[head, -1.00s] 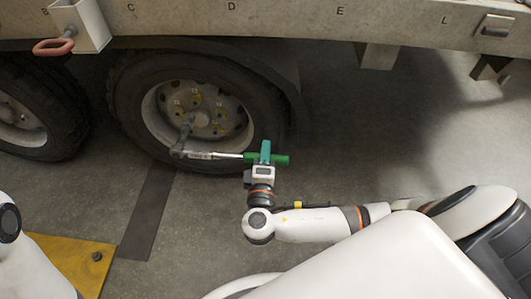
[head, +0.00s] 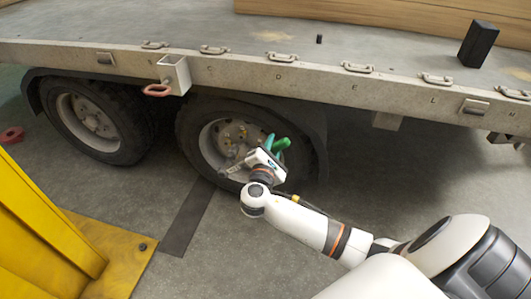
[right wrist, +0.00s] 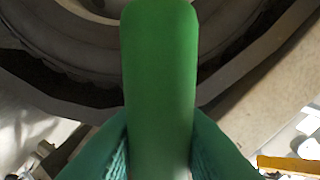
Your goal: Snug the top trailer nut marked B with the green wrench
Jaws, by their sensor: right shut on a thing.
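My right gripper (head: 274,146) is shut on the handle of the green wrench (head: 284,143), in front of the right wheel (head: 187,133). The handle tilts up to the right. The wrench's grey end (head: 226,172) shows left of the gripper, low on the wheel's hub; whether it sits on a nut I cannot tell. In the right wrist view the green handle (right wrist: 160,70) stands upright between my teal fingers (right wrist: 158,150). Yellowish nuts (head: 228,134) show on the wheel, but I cannot read a B on any. My left gripper is out of view.
The trailer bed's edge (head: 330,86) runs above the wheels. A bracket with a reddish loop (head: 157,90) sticks out at its side. A yellow stand (head: 40,215) fills the lower left. The floor right of the wheel is open.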

